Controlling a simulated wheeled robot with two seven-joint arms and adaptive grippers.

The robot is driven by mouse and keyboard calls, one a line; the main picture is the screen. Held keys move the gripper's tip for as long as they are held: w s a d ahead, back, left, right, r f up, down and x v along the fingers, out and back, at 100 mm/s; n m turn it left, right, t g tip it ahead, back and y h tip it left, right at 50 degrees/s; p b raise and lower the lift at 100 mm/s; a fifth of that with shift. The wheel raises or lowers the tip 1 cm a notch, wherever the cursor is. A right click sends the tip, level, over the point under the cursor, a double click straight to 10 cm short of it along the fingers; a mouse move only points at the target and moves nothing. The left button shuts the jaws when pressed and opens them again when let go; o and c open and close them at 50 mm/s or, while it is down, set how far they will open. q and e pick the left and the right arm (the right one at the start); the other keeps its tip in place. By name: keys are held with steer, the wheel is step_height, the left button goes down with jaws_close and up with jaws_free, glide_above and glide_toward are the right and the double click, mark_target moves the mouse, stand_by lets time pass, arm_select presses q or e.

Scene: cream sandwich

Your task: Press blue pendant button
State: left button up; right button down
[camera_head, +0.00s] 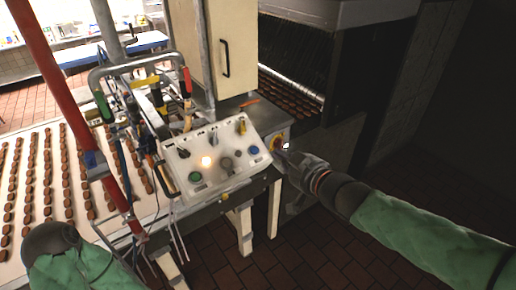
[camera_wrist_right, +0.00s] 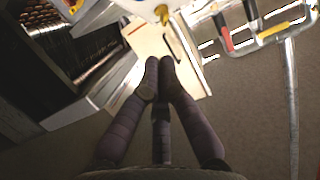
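A white control box (camera_head: 225,185) with several knobs and buttons sits tilted at the table's end. Its blue button (camera_head: 253,150) is near the right edge, uncovered in the head view. A green button (camera_head: 195,176) and a glowing lamp (camera_head: 207,161) are further left. I cannot make out the blue button there. My left gripper is out of the head view.
A conveyor (camera_head: 40,190) with rows of brown sandwiches lies left. A red pole (camera_head: 62,85) and a bent metal handle frame (camera_head: 130,66) stand left of the box. A cream cabinet (camera_head: 229,45) rises behind it. Dark floor (camera_head: 335,255) lies open at lower right.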

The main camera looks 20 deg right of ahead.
steer(key=shift+w, duration=0.1)
steer(key=b, duration=0.2)
glide_above(258, 162)
steer(key=f, duration=0.5)
steer(key=shift+s, duration=0.35)
steer(key=shift+w+f, duration=0.25)
steer(key=shift+f, duration=0.2)
steer(key=shift+f, duration=0.15)
